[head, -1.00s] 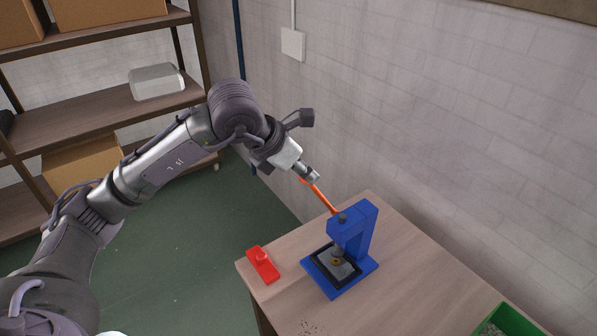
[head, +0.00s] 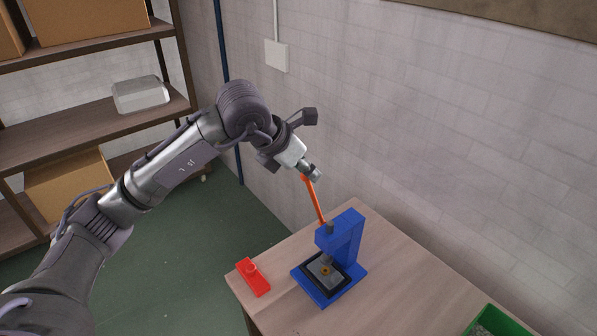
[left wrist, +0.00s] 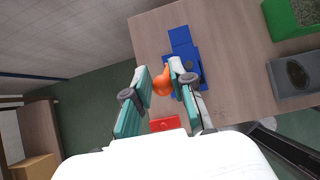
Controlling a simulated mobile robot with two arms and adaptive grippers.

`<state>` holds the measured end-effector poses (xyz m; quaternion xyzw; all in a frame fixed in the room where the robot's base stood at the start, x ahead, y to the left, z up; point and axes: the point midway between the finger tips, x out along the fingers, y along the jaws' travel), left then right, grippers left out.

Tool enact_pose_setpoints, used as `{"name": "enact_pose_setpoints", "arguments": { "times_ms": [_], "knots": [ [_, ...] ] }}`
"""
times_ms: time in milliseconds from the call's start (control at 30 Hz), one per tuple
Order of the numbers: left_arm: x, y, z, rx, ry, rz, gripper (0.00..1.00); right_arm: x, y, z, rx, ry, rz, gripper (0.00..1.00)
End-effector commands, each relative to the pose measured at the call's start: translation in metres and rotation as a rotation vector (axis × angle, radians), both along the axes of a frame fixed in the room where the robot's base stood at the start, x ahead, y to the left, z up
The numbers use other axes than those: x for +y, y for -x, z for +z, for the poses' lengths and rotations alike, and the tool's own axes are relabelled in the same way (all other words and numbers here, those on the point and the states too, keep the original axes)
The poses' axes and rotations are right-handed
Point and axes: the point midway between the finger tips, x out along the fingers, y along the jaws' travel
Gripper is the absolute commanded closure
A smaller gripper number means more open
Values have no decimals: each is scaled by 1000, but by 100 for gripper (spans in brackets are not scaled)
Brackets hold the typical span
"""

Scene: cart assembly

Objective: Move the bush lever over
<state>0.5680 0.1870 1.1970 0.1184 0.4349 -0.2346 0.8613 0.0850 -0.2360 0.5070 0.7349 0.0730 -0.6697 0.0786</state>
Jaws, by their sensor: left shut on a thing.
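The bush lever (head: 316,203) is a thin orange rod rising from the top of the blue press (head: 347,245) and leaning up to the left. My left gripper (head: 311,173) is at its upper end. In the left wrist view, my left gripper (left wrist: 158,76) has its fingers around the lever's orange knob (left wrist: 162,84), shut on it. The blue press also shows there (left wrist: 181,44), beyond the fingers. Under the press column, a small brass-coloured part (head: 325,271) sits on a grey plate with a black frame.
A red block with a knob (head: 253,278) lies on the wooden table (head: 290,315), left of the press. A green bin (head: 497,322) stands at the right. A grey tray (left wrist: 292,80) shows in the left wrist view. The wall is behind the table.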

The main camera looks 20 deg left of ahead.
Motion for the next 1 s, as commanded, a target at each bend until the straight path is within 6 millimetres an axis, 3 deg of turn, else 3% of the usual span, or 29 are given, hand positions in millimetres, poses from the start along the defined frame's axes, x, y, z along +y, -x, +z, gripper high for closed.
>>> {"name": "enact_pose_setpoints", "arguments": {
  "times_ms": [633,1000],
  "knots": [
    [-7,-13,7,-4,2,1,97,2,0,4,0,-2,0,47],
    [-21,-35,9,-3,2,0,100,2,0,5,0,-3,0,47]
  ]
}}
